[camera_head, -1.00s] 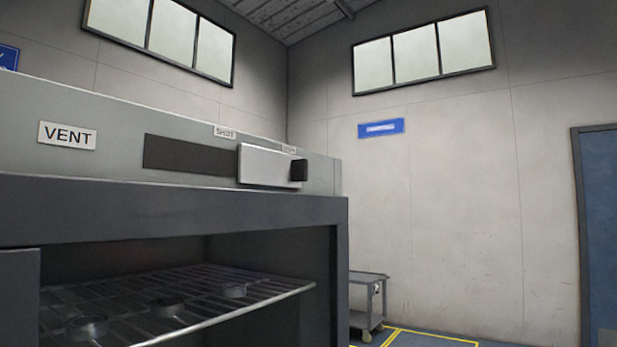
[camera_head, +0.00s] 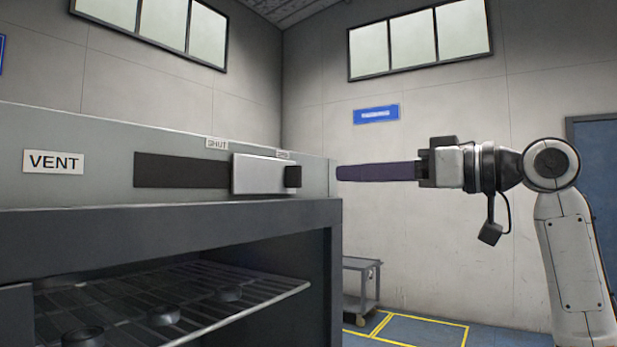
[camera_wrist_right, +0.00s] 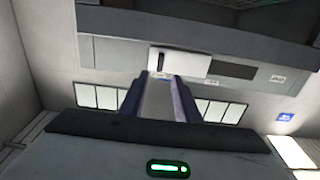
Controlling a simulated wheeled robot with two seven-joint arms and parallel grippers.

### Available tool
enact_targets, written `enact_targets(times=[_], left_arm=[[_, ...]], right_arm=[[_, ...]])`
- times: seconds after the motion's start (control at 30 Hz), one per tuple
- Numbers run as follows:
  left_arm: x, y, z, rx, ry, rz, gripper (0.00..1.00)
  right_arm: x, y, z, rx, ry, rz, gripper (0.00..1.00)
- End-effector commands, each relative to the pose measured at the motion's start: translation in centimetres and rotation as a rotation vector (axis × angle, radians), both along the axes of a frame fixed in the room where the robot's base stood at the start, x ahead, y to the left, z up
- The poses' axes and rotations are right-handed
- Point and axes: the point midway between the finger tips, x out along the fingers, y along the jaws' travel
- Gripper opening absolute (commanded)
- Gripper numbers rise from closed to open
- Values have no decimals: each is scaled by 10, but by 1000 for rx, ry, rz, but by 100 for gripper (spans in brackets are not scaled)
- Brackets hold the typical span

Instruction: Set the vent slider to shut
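The vent slider is a pale plate (camera_head: 262,174) with a dark knob (camera_head: 293,177) at its right end. It sits at the right end of the dark slot (camera_head: 180,171), right of the SHUT label (camera_head: 217,143). A second small label (camera_head: 283,155) above the plate is too blurred to read. My right gripper (camera_head: 340,173) points left, its fingertips right of the knob and apart from it in the picture. In the right wrist view its two purple fingers (camera_wrist_right: 159,78) are spread with nothing between them, and the slider plate (camera_wrist_right: 182,63) shows beyond. My left gripper is not in view.
The oven-like cabinet (camera_head: 190,215) fills the left, with a wire rack (camera_head: 270,292) holding several dark round pieces below the panel. A VENT label (camera_head: 53,162) is on the panel. A grey cart (camera_head: 360,285) stands behind on the floor. Space right of the cabinet is open.

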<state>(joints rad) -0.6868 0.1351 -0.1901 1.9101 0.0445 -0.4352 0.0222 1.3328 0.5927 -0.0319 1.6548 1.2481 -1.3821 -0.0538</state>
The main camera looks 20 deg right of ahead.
Motion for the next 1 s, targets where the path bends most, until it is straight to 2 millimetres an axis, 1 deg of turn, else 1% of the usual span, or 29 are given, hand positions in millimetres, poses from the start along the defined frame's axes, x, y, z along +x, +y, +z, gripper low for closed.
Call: enact_targets(times=[0.07, 0.17, 0.4, 0.6, 0.77, 1.0], left_arm=[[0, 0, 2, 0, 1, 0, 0], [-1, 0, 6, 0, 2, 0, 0], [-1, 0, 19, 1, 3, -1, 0], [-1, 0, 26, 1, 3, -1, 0], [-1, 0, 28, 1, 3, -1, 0], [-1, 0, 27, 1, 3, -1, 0]], right_arm=[[2, 4, 4, 0, -2, 5, 30], [13, 12, 4, 0, 0, 6, 30], [49, 41, 5, 1, -1, 7, 30], [71, 57, 5, 1, -3, 5, 30], [78, 62, 3, 0, -4, 3, 30], [79, 63, 3, -1, -4, 2, 30]])
